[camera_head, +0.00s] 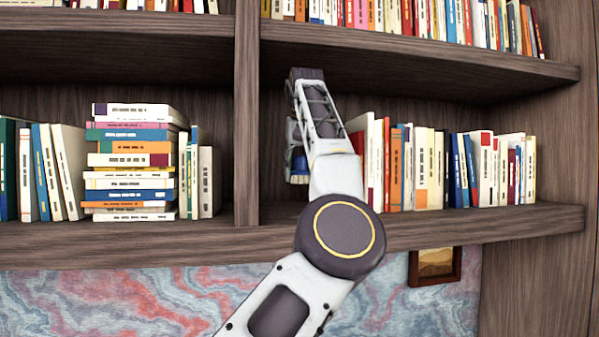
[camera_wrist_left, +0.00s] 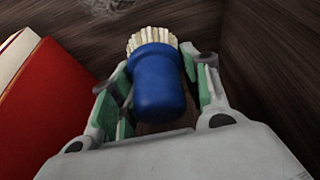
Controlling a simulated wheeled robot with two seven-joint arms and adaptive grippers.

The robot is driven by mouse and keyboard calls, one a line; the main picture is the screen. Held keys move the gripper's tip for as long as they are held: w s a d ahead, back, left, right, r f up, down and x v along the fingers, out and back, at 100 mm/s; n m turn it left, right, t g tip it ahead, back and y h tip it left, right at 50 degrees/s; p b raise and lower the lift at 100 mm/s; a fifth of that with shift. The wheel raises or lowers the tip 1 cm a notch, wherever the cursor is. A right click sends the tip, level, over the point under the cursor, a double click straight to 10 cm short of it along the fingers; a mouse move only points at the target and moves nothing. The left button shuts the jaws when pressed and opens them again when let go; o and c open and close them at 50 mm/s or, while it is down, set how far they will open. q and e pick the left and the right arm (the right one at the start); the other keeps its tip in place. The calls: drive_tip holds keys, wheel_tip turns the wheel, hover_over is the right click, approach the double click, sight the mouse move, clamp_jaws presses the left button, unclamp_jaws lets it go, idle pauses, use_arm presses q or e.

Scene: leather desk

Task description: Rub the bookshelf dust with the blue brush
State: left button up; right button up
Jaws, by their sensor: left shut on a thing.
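The blue brush (camera_wrist_left: 158,85) has a rounded blue handle and pale bristles (camera_wrist_left: 150,38), which point away from me in the left wrist view. My left gripper (camera_wrist_left: 160,95) is shut on the handle, with green-padded fingers on either side. In the head view my left gripper (camera_head: 297,150) is inside the middle shelf of the bookshelf (camera_head: 410,228), just right of the upright divider. A bit of the blue brush (camera_head: 299,163) shows there, bristles down. A pale grey patch (camera_wrist_left: 108,4), possibly the dust, shows at the top of the wrist view. My right gripper is out of view.
A row of books (camera_head: 430,170) stands close right of my gripper; a red book (camera_wrist_left: 50,95) is near it in the wrist view. The divider (camera_head: 246,110) is close on the left. A book stack (camera_head: 130,160) stands beyond it. The upper shelf (camera_head: 400,60) hangs above.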

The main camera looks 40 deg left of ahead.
sight(300, 180)
use_arm(q)
drive_tip(key=shift+s+d, duration=0.1)
drive_tip(key=shift+s, duration=0.05)
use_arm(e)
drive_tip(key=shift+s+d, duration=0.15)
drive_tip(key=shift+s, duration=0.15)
use_arm(q)
drive_tip(key=shift+f, duration=0.1)
drive_tip(key=shift+f, duration=2.85)
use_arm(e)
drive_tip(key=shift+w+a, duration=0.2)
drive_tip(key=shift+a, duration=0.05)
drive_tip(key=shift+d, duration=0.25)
use_arm(q)
drive_tip(key=shift+f, duration=0.4)
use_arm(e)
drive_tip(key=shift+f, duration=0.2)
